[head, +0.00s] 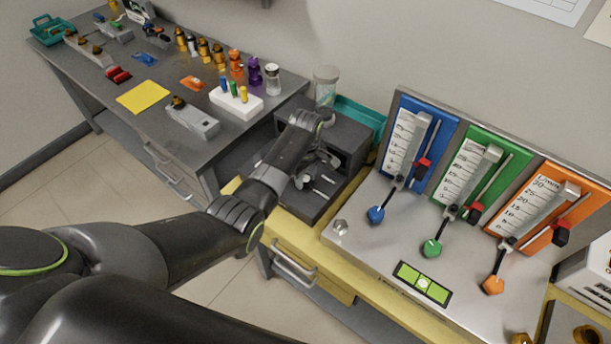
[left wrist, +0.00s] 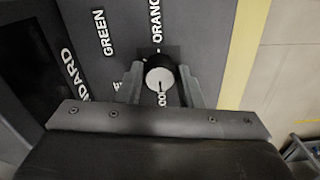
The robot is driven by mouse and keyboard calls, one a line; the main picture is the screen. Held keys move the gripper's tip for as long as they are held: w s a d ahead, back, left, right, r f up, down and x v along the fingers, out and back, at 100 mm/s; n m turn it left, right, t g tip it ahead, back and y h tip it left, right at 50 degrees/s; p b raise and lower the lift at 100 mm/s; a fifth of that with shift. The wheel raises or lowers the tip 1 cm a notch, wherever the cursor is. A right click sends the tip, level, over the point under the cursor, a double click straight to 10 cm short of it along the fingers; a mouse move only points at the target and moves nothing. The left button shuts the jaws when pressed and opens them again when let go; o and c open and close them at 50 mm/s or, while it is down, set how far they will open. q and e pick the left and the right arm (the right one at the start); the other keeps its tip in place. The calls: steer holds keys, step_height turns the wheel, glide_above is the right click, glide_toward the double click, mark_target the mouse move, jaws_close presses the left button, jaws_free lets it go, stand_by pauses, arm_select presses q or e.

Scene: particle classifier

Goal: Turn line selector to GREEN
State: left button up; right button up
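My left gripper (head: 318,178) reaches down to this box. In the left wrist view its fingers (left wrist: 161,82) stand on either side of the knob; whether they press on it is unclear. My right gripper is not in view.
A metal panel with blue (head: 376,214), green (head: 432,247) and orange (head: 493,284) knobs below flow gauges stands to the right. A teal bin (head: 361,119) is behind the box. A grey bench (head: 95,80) with bottles and tools is at upper left.

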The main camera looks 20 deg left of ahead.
arm_select(q)
steer(key=c, duration=0.5)
